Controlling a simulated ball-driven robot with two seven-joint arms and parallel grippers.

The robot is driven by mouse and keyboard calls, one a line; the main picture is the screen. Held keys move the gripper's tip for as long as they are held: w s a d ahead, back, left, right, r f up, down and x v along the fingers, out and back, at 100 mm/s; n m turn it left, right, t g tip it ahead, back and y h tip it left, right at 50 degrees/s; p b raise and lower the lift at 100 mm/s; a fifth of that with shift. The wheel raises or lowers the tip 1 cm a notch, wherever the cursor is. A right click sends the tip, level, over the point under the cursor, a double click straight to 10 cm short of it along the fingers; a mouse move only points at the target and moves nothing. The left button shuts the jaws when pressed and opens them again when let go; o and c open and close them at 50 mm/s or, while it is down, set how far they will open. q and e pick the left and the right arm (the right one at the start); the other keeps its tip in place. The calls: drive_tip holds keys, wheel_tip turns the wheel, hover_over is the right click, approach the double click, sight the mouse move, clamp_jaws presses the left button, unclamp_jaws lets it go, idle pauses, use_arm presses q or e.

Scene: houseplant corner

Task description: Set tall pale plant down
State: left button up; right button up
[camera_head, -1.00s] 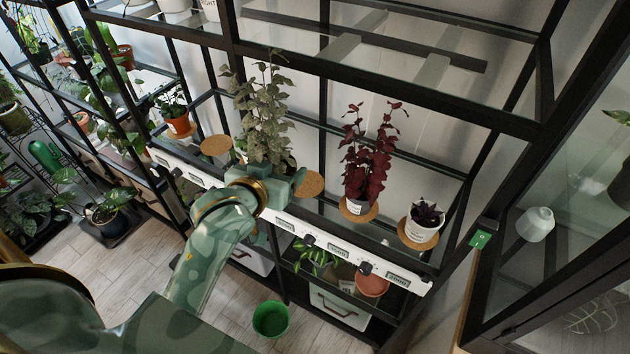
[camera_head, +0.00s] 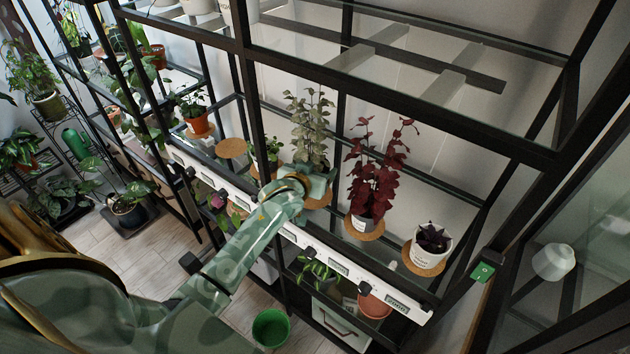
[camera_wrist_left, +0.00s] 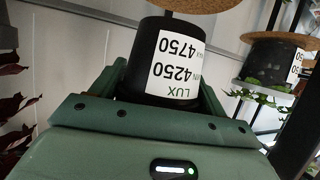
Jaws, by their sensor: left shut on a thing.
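The tall pale plant (camera_head: 311,125), with grey-green leaves, stands upright above the shelf in the head view. My left gripper (camera_head: 308,186) is around its pot, over a cork disc (camera_head: 320,201) left of the dark red plant. In the left wrist view, which is upside down, the black pot (camera_wrist_left: 178,55) with a white lux label sits between the fingers of my left gripper (camera_wrist_left: 160,95), shut on it. The cork disc (camera_wrist_left: 180,5) lies right at the pot's base. I cannot tell whether they touch. My right gripper is not in view.
The dark red plant (camera_head: 373,170) and a white pot (camera_head: 430,245) stand on cork discs to the right. An empty cork disc (camera_head: 231,148) and a small green plant (camera_head: 268,150) are to the left. The shelf's white front rail (camera_head: 338,268) runs below; a glass shelf (camera_head: 400,65) is above.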

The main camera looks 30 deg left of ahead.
use_arm(q)
wheel_tip(320, 180, down, 3)
drive_tip(key=shift+w+f+b, duration=0.1)
drive_tip(key=shift+b, duration=0.4)
drive_tip(key=o, duration=1.1)
drive_tip(key=shift+c, duration=0.2)
